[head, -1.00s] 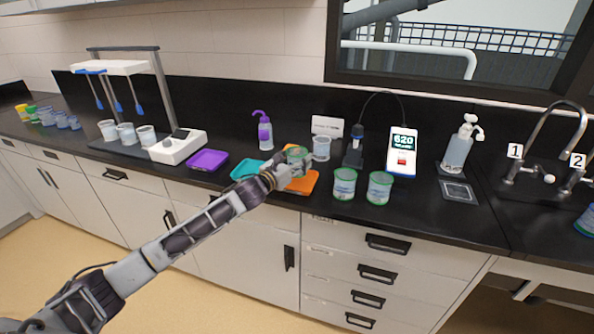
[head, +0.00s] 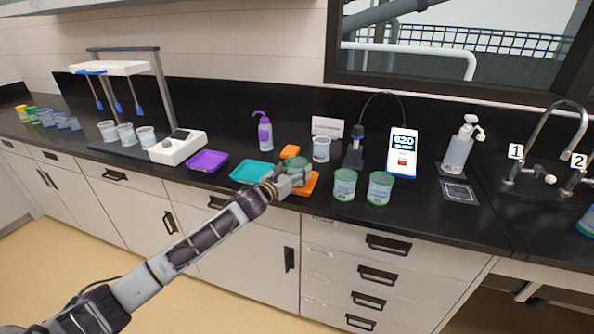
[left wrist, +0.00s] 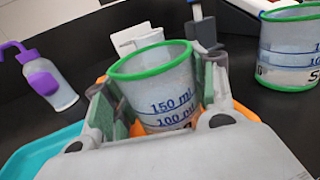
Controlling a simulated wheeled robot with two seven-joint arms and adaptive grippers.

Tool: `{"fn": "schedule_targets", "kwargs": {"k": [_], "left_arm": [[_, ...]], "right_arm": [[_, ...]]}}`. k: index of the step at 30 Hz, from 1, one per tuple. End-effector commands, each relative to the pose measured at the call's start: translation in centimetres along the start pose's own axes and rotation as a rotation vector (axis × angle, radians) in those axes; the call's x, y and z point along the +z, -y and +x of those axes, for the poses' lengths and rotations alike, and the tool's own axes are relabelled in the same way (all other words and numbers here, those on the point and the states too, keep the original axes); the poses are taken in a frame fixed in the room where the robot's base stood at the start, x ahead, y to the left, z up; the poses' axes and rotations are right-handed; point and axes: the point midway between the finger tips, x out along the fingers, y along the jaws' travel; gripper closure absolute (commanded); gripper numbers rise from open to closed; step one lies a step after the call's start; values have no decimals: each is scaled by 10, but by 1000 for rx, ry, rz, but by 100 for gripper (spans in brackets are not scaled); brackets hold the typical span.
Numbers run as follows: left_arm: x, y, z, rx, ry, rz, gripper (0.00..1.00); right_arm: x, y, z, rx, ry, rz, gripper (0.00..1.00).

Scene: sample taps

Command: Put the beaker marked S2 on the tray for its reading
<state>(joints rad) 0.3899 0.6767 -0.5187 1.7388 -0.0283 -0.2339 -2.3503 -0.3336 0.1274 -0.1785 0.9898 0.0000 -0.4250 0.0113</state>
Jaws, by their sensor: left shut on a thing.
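My left gripper (head: 300,178) is shut on a clear green-rimmed beaker (head: 297,166), holding it upright over the orange tray (head: 312,187). In the left wrist view the held beaker (left wrist: 155,85) sits between both finger pads. It has blue volume marks and a label starting with "S"; the rest of the label is hidden. I cannot tell whether its base touches the tray. Two more green-rimmed beakers, one (head: 344,184) and another (head: 380,188), stand to the right of the tray. My right gripper is not in view.
A teal tray (head: 250,171) and a purple tray (head: 207,161) lie to the left.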

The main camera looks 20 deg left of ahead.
Motion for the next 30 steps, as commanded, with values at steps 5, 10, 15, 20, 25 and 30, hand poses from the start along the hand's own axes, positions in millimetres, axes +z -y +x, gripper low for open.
{"fn": "schedule_targets", "kwargs": {"k": [5, 10, 15, 20, 25, 30], "left_arm": [[0, 0, 0, 0, 1, 0, 70], [-2, 0, 0, 0, 0, 0, 34], [-2, 0, 0, 0, 0, 0, 22], [-2, 0, 0, 0, 0, 0, 22], [-1, 0, 0, 0, 0, 0, 22], [0, 0, -3, 0, 0, 1, 22]], "right_arm": [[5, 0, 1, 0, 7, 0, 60], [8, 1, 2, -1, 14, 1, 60], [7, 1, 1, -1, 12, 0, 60], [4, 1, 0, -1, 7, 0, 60], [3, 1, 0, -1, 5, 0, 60], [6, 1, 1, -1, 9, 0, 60]]}}
